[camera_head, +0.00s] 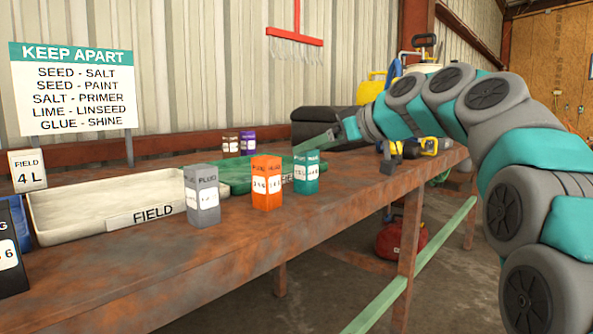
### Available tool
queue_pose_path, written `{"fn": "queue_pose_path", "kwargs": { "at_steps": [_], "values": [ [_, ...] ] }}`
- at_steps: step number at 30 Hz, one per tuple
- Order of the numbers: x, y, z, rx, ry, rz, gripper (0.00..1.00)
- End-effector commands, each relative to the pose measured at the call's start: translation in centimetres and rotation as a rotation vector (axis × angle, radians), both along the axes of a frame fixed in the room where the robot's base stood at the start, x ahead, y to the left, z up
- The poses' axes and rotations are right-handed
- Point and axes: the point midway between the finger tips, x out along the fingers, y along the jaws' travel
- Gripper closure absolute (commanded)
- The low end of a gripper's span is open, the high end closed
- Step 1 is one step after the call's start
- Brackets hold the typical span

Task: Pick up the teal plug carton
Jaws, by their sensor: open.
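The teal plug carton (306,174) stands upright on the rusty workbench (262,250), near its front edge. It has a white label and is at the right end of a row of cartons. My gripper (326,142) is above and slightly right of the carton in the picture, apart from it. It is open and appears empty. Its fingertips are small and partly lost against the dark and green things behind.
An orange carton (266,184) and a grey carton (202,196) stand left of the teal one. A cream FIELD tray (75,213) and green tray (236,176) lie behind. A KEEP APART sign (73,88) stands at the back left.

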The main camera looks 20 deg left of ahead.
Motion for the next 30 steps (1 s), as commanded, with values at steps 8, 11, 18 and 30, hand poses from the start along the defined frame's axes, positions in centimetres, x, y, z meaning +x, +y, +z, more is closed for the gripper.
{"fn": "queue_pose_path", "kwargs": {
  "at_steps": [8, 11, 18, 30],
  "values": [
    [1.1, 2.0, -1.1, -0.003, 0.003, -0.001, 0.15],
    [1.5, 2.8, -1.5, -0.004, 0.004, 0.000, 0.15],
    [2.9, 5.4, -2.7, -0.003, 0.001, -0.001, 0.15],
    [3.1, 5.8, -2.9, -0.001, 0.002, 0.000, 0.31]
  ]
}}
